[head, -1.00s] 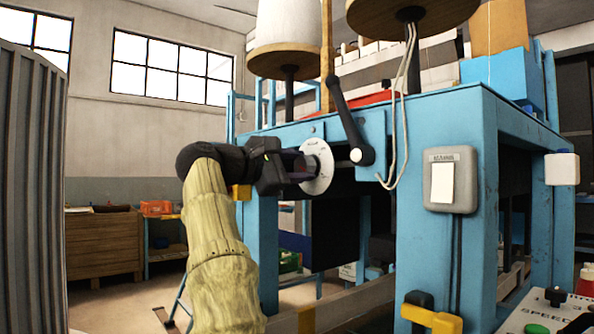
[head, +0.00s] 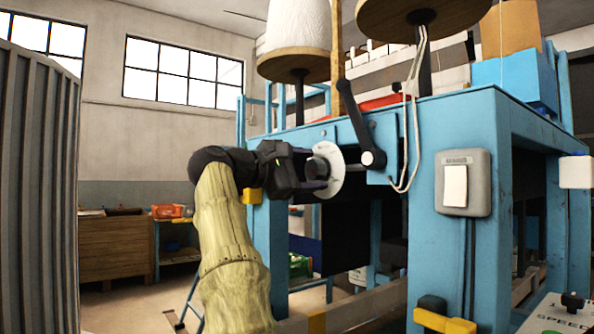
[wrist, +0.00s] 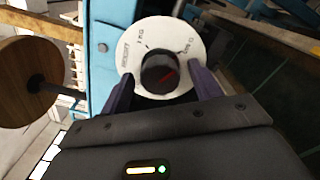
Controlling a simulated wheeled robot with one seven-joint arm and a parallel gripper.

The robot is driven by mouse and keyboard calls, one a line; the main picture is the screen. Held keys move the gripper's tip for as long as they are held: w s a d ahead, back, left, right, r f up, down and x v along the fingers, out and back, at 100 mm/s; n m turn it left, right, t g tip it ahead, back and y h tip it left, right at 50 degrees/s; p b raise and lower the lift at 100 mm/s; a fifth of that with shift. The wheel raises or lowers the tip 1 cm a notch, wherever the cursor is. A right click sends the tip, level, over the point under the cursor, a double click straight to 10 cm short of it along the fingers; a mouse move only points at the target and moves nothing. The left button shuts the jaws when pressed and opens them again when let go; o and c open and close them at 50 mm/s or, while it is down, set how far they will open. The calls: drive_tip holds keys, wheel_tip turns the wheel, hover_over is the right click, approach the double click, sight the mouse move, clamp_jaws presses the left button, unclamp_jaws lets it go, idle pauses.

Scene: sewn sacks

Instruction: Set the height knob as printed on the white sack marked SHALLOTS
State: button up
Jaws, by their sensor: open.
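The height knob (wrist: 158,72) is a dark round knob with a red pointer line. It sits at the centre of a white dial disc (wrist: 187,42) with small printed marks; the disc also shows in the head view (head: 335,172) on the blue machine frame. In the wrist view the red line points to the upper right. My gripper (wrist: 163,88) is open, with one purple finger on each side of the knob and a small gap at both sides. In the head view my gripper (head: 312,170) is close against the dial. No white sack shows.
A black crank lever (head: 360,130) is just right of the dial. Pale cables (head: 415,120) hang beside it. A grey switch box (head: 463,183) is on the blue post, and yellow and black parts (head: 443,316) stick out below. Thread cones stand above.

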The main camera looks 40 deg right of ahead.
drive_tip(key=w+a, duration=0.1)
drive_tip(key=a, duration=1.6)
drive_tip(key=shift+w+a+f, duration=0.15)
drive_tip(key=shift+w+f, duration=0.05)
drive_tip(key=shift+w, duration=0.15)
drive_tip(key=shift+w, duration=0.1)
